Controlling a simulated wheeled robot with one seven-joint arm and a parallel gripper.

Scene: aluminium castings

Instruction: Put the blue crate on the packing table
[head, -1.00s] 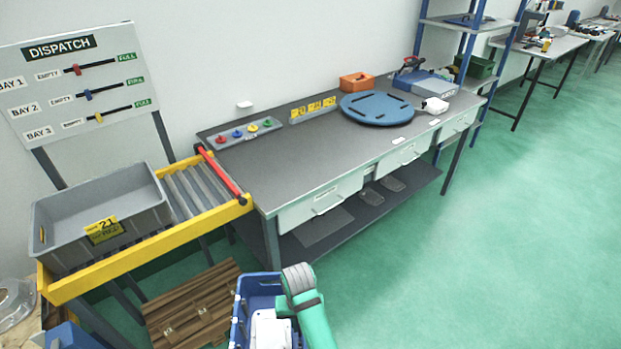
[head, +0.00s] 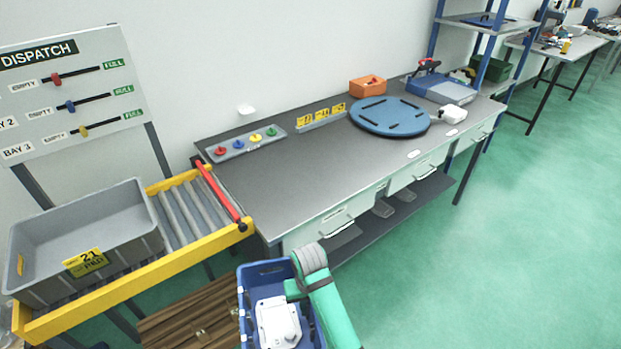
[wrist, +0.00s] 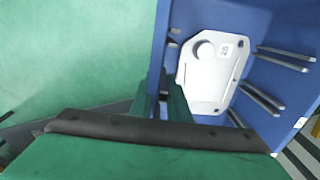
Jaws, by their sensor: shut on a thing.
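The blue crate (head: 263,271) is low in the head view, in front of the packing table (head: 262,185). A white casting (head: 278,323) lies inside it, and it also shows in the wrist view (wrist: 212,75) with several dark rods beside it. My gripper (wrist: 163,95) is shut on the crate's wall; the blue crate fills the right of the wrist view (wrist: 270,30). In the head view my green arm hides the crate's right side. The grey tabletop has a clear area at its front left and middle.
On the table are a blue round turntable (head: 390,116), an orange bin (head: 368,85), a strip of coloured knobs (head: 246,144) and a blue-grey case (head: 440,88). Left is a yellow roller conveyor (head: 150,268) with a grey crate (head: 85,238). A wooden pallet (head: 195,318) lies below.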

